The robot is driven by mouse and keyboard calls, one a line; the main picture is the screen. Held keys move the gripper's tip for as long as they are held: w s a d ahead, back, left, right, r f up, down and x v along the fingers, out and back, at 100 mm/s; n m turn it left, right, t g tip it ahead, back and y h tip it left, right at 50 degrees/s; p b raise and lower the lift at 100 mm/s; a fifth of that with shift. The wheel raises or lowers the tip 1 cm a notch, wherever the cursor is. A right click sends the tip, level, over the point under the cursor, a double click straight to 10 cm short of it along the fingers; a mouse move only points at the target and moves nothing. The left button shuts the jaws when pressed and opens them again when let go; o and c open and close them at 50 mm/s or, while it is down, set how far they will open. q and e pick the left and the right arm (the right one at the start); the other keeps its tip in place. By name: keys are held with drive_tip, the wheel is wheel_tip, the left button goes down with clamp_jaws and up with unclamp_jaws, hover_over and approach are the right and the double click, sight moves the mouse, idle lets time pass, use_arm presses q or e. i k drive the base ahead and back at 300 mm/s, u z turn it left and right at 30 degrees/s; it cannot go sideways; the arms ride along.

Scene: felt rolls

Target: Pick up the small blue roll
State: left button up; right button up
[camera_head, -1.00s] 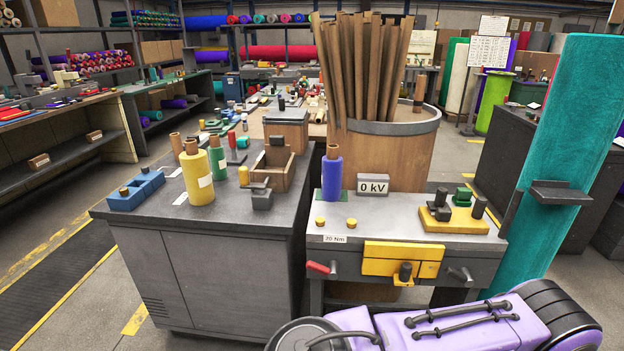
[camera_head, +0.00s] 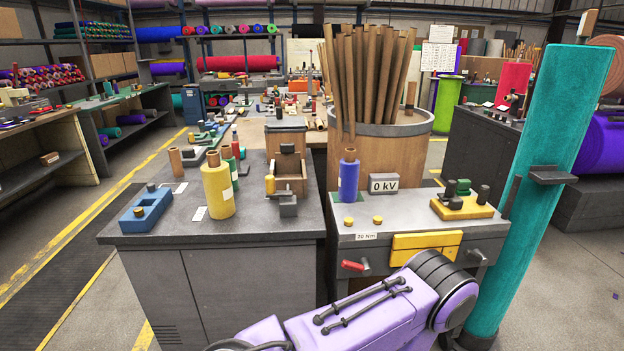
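The small blue roll (camera_head: 348,182) stands upright on the grey workbench (camera_head: 400,215), just left of the "0 kV" sign (camera_head: 383,183). A brown core sticks out of its top, and nothing touches it from above. Neither of my grippers is in view. A purple part of my own body with black handles and a black joint fills the lower middle, in front of the bench and well below the roll.
A tall teal roll (camera_head: 540,170) leans at the right end of the bench. A drum (camera_head: 375,150) of brown tubes stands behind the blue roll. A yellow fixture (camera_head: 463,209) sits right. The left cabinet carries a yellow roll (camera_head: 217,190) and a blue block (camera_head: 145,212).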

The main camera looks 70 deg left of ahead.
sight(348, 170)
drive_tip(key=u, duration=1.5)
drive_tip(key=i, duration=0.1)
drive_tip(key=z, duration=0.1)
